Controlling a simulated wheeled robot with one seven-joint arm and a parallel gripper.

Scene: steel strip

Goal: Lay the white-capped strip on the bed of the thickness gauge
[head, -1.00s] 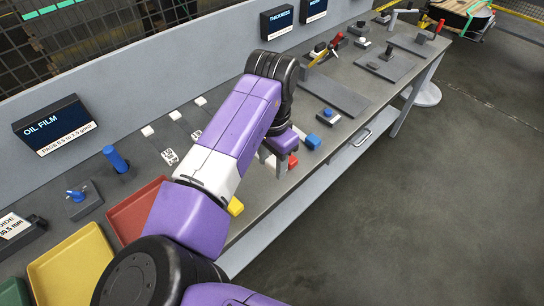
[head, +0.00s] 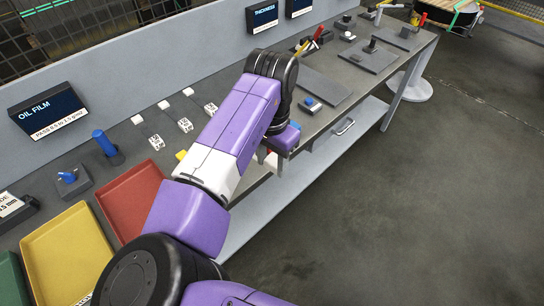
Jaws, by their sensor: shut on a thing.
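My gripper (head: 271,160) points down over the front part of the bench, below my purple forearm. A dark flat plate (head: 326,86) lies on the bench beyond the gripper, in front and to the right of the "THICKNESS" display (head: 262,17). I cannot tell whether this plate is the gauge's bed. Beyond it is a small device with a yellow and red part (head: 308,45). The gripper is apart from the plate.
White blocks (head: 164,105) and marked white pieces (head: 185,125) are at the ends of thin strips behind my arm. A blue-topped piece (head: 309,102) sits by the plate's near edge. Red (head: 136,196) and yellow (head: 66,257) trays are at left. Open floor is at right.

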